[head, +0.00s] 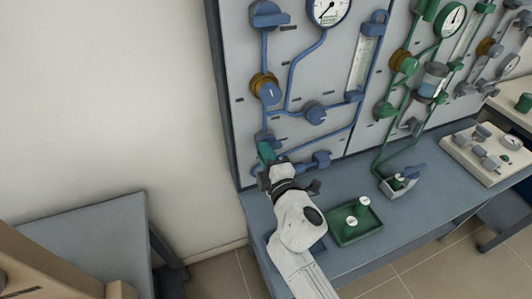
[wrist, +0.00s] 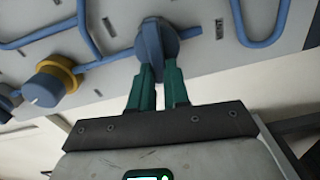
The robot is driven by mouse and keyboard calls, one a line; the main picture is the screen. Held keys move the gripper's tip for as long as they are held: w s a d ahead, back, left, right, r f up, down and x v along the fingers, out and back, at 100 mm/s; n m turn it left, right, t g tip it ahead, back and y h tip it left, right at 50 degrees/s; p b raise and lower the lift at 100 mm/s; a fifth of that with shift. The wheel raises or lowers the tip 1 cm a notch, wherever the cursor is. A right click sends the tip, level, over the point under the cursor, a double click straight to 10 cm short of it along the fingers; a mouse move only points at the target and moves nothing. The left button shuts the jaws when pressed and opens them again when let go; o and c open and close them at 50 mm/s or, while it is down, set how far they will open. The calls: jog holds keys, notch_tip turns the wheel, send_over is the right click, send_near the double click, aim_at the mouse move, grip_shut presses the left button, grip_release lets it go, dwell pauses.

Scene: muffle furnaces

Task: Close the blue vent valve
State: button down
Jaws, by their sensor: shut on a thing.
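My gripper (head: 266,152) has green fingers and is at the lower left of the blue-piped panel. In the wrist view my gripper (wrist: 158,75) is shut on a blue valve knob (wrist: 152,40), with a finger on each side of it. The knob sits on a blue pipe run; its label is not readable, so I cannot tell from lettering that it is the vent valve. In the head view the knob is mostly hidden by my gripper. Another blue knob (head: 321,159) is to the right of my gripper, low on the panel.
Above are a blue knob with a yellow collar (head: 268,90), another blue knob (head: 315,113) and a gauge (head: 328,9). A green tray (head: 343,236) with green-bodied pieces is on the bench (head: 410,214), right of my arm. A green-piped panel stands further right.

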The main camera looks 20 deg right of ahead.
jog(key=shift+f+n, duration=0.25)
jog(key=shift+n, duration=0.35)
jog(key=c, duration=1.1)
grip_release()
jog(key=shift+s, duration=0.15)
jog(key=s, duration=1)
jog(key=shift+s+b, duration=0.3)
jog(key=shift+b, duration=0.1)
